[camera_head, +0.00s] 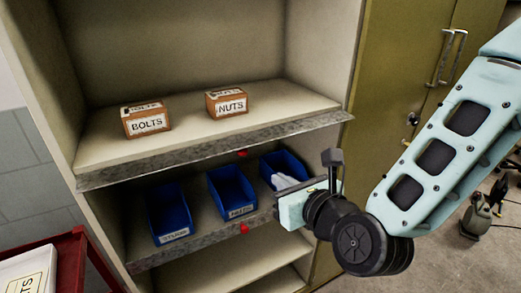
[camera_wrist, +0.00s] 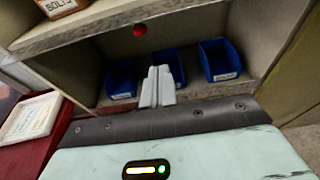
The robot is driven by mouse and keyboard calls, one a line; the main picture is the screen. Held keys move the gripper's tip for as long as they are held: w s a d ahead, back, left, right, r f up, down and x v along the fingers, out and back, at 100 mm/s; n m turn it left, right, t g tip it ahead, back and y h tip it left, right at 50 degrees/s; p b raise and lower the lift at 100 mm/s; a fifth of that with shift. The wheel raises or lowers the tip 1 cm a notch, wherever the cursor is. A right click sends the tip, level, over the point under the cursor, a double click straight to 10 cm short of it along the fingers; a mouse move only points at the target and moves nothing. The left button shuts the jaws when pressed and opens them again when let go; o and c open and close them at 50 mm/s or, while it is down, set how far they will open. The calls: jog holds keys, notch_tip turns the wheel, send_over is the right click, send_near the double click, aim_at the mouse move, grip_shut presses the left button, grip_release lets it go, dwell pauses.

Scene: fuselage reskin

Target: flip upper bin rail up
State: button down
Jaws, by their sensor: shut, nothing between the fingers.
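The upper bin rail (camera_head: 220,146) is a grey metal strip along the front edge of the upper shelf, with a red knob (camera_head: 242,154) at its lower edge. In the wrist view the rail (camera_wrist: 95,28) crosses the top, and the red knob (camera_wrist: 139,30) shows just above and left of my fingertips. My gripper (camera_head: 279,178) is shut and empty, its pale fingers pressed together. In the wrist view the fingers (camera_wrist: 158,72) point into the shelf opening below the rail. They appear apart from the rail; the exact gap cannot be told.
A lower rail (camera_head: 200,246) with its own red knob (camera_head: 244,229) fronts the shelf of blue bins (camera_head: 232,190). Boxes marked BOLTS (camera_head: 147,121) and NUTS (camera_head: 227,103) sit on the upper shelf. A red cart (camera_head: 75,262) stands left, an olive cabinet (camera_head: 395,70) right.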

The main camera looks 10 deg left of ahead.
aim_at(242, 146)
jog(key=w+a+r+p, duration=0.1)
jog(key=w+a+p, duration=0.4)
jog(key=w, duration=0.2)
jog(key=shift+w+a+r, duration=0.2)
jog(key=shift+a+r, duration=0.05)
jog(key=shift+a, duration=0.05)
jog(key=shift+r+p, duration=0.15)
jog(key=shift+p, duration=0.3)
jog(key=shift+r+g+h+p, duration=0.15)
jog(key=shift+g+h+p, duration=0.15)
jog(key=shift+p, duration=0.15)
